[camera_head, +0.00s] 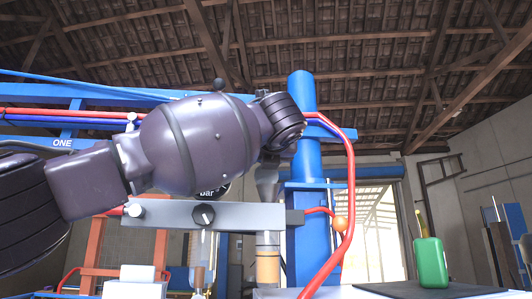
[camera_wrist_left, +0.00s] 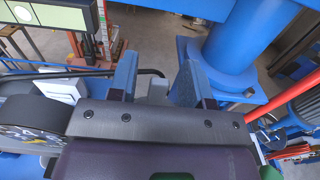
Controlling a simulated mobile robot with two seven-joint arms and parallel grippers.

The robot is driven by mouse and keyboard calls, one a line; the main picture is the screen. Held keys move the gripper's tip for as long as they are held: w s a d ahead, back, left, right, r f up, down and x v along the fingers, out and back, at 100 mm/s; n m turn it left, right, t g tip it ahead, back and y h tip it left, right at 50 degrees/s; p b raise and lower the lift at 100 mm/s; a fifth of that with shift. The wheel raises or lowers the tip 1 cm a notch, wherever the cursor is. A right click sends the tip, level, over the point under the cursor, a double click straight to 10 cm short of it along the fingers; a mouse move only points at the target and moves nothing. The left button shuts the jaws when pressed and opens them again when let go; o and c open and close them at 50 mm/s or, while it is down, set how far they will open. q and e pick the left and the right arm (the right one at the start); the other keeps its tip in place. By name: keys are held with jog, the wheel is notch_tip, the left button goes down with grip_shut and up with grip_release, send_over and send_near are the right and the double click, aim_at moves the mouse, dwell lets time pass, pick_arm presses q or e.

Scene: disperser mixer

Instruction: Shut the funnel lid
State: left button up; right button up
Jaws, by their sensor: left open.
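My left arm reaches in from the left across the head view, and its wrist is in front of the blue column (camera_head: 303,170). No lid can be made out, and my arm hides part of the machine. My right gripper is not in view.
A grey panel with a black knob (camera_head: 204,215) lies below my arm. A red hose (camera_head: 349,200) curves down beside the blue column. A green canister (camera_head: 430,262) stands on a dark mat at the right. The blue column (camera_wrist_left: 245,40) is close to my right finger in the wrist view.

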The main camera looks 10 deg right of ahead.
pick_arm(q)
grip_shut()
jog(key=shift+s, duration=0.1)
jog(key=s+t+b, duration=0.1)
jog(key=t+b, duration=0.1)
jog(key=b, duration=0.1)
jog(key=shift+s+f+t, duration=0.2)
jog(key=shift+s+t, duration=0.1)
jog(key=shift+s, duration=0.05)
jog(key=t+b, duration=0.1)
jog(key=s+t+b, duration=0.1)
jog(key=shift+s+f+t, duration=0.15)
jog(key=shift+s+t, duration=0.1)
jog(key=shift+t, duration=0.05)
jog(key=shift+s+t, duration=0.15)
jog(key=shift+t, duration=0.15)
